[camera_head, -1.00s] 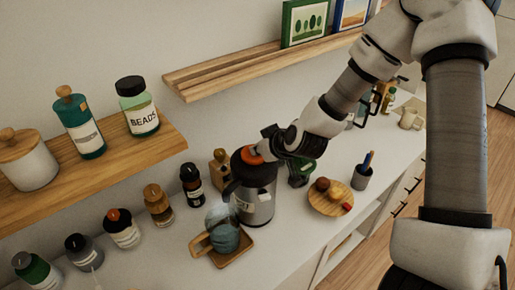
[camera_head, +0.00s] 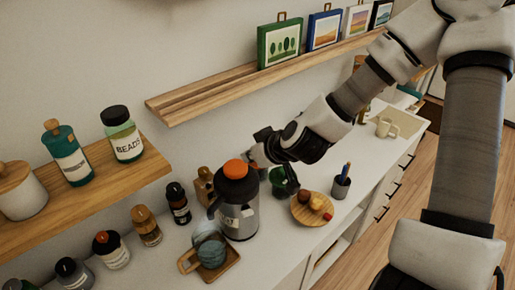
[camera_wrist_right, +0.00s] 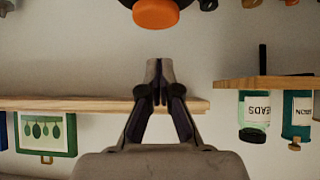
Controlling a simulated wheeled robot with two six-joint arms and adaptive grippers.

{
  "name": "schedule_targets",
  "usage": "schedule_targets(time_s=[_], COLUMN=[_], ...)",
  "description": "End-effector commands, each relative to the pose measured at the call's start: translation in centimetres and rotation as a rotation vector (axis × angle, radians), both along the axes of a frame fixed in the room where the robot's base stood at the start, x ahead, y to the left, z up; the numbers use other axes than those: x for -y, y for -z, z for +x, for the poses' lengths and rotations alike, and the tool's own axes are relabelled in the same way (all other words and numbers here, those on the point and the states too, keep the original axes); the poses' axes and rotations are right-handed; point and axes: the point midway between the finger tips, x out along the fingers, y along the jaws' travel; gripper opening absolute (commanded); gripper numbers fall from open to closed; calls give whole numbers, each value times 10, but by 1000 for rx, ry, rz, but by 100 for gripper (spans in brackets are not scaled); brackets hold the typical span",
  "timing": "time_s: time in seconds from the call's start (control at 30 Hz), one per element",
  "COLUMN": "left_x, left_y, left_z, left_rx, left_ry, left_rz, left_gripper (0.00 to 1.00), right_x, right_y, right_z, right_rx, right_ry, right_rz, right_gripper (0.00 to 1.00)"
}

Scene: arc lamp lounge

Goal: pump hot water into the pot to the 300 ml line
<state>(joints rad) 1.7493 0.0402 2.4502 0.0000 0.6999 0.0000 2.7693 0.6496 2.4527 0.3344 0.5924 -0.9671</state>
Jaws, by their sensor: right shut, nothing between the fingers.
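The pump flask (camera_head: 240,212) is steel and black with an orange top button (camera_head: 236,169). It stands upright on the white counter. The round bluish glass pot (camera_head: 209,248), with a wooden handle, sits on a wooden tray (camera_head: 232,262) in front of the flask. The water level and 300 ml line cannot be made out. My right gripper (camera_head: 258,152) is shut and empty, beside the flask's top at its right and apart from the button. The wrist view shows its closed fingertips (camera_wrist_right: 160,72) with a gap to the orange button (camera_wrist_right: 155,14). My left gripper is out of view.
Several bottles (camera_head: 146,226) stand along the counter at left. Wall shelves hold jars (camera_head: 122,134) and framed pictures (camera_head: 280,41) above.

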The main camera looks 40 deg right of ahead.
Motion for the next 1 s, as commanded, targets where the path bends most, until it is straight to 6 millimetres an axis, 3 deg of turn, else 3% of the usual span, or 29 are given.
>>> schedule_targets(time_s=[0.03,0.1,0.3,0.9,1.0], left_x=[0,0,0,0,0], left_y=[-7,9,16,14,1], left_z=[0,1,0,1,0], left_rx=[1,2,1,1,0], left_ry=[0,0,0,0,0], left_rz=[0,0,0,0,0], left_gripper=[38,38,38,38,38], right_x=[0,2,2,2,3], right_y=[-12,-11,-22,-24,-34], right_z=[-9,-13,-24,-25,-25], right_rx=[3,7,4,2,-13], right_ry=[1,5,1,1,2], right_rz=[7,2,0,-2,0], right_gripper=[0,0,0,0,0])
